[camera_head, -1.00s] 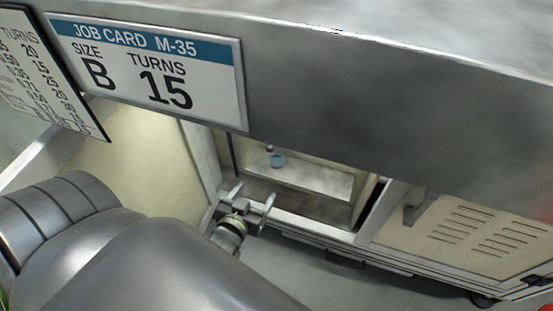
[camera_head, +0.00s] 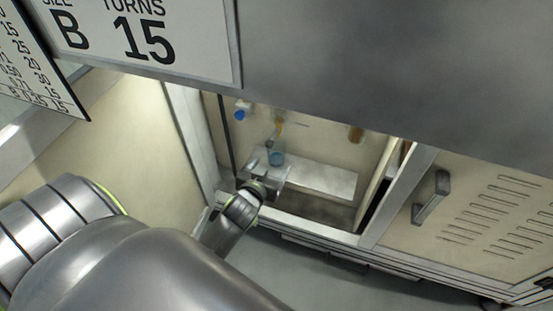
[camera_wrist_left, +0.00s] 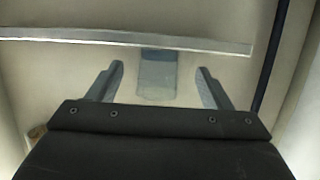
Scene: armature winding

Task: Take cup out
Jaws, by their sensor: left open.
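The cup (camera_head: 277,158), small and bluish, stands on a light shelf (camera_head: 325,181) inside the open cabinet. In the left wrist view the cup (camera_wrist_left: 157,78) looks pale and translucent with a blue-grey upper band. My left gripper (camera_head: 270,168) reaches into the cabinet opening, close to the cup. In the left wrist view its open fingers (camera_wrist_left: 160,70) stand to either side of the cup in the picture, with gaps on both sides. I cannot tell how far the cup lies beyond the fingertips. My right gripper is not in view.
An open panel (camera_head: 125,145) stands left. A closed, vented door with a handle (camera_head: 432,197) is right. The job card (camera_head: 145,38) hangs above.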

